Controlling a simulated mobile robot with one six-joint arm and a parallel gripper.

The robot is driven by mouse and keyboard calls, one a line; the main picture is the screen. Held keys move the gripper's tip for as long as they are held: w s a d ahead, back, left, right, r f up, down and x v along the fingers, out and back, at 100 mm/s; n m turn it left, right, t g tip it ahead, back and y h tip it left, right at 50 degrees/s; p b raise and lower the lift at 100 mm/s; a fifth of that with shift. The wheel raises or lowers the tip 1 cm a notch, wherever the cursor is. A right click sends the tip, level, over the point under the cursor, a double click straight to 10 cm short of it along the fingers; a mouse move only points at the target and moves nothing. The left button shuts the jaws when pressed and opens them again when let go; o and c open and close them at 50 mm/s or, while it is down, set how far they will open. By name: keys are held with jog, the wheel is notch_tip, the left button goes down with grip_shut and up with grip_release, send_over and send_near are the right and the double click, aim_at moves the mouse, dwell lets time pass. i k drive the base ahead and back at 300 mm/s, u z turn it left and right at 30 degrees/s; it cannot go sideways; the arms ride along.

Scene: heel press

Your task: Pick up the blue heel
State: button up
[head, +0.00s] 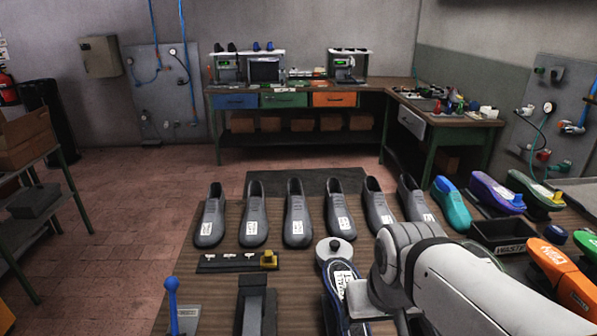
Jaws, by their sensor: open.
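A small dark-blue piece (556,235) sits at the right, beside the orange shoe and right of the waste bin; it may be a blue heel, but it is too small to tell. My arm (440,275) reaches in from the lower right and bends down at the front. My gripper does not show; it is hidden or below the picture's edge.
Several grey shoes (296,212) stand in a row on the wooden table. A blue-handled lever (172,295) stands front left. The waste bin (503,238) and coloured shoes (494,192) crowd the right side.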

aim_at(555, 234)
jog(key=k, duration=1)
jog(key=z, duration=0.4)
jog(key=i, duration=0.75)
jog(key=z, duration=0.05)
